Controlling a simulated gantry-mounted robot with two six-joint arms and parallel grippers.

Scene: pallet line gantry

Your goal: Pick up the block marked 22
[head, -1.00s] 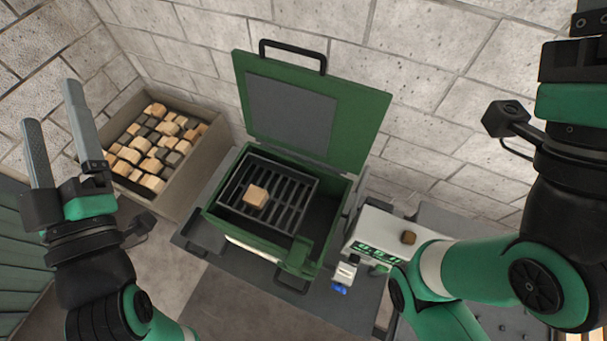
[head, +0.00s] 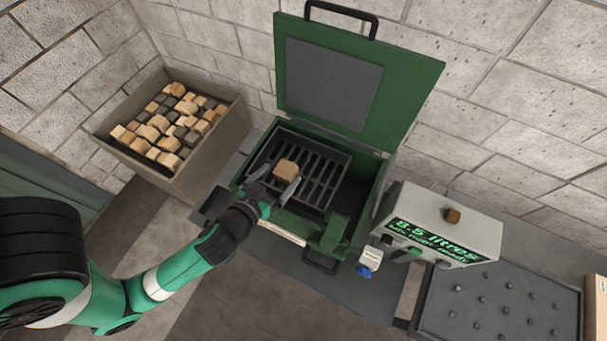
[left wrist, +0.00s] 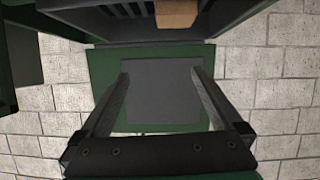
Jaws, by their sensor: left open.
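A light wooden block (head: 286,168) sits on the slatted rack (head: 322,186) inside the open green box; no number is readable on it. My left gripper (head: 278,180) is open, reaching over the box's front edge with its fingertips close to the block. In the left wrist view the block (left wrist: 177,14) shows at the top edge, beyond and apart from the two spread fingers (left wrist: 161,72), and nothing is between them. My right gripper is out of view.
A grey crate (head: 222,147) of pale and dark blocks stands at the left. The raised green lid (head: 405,80) is behind the rack. A display unit (head: 480,225) with a small brown cube (head: 452,215) on top stands at the right, beside a studded dark tray (head: 470,325).

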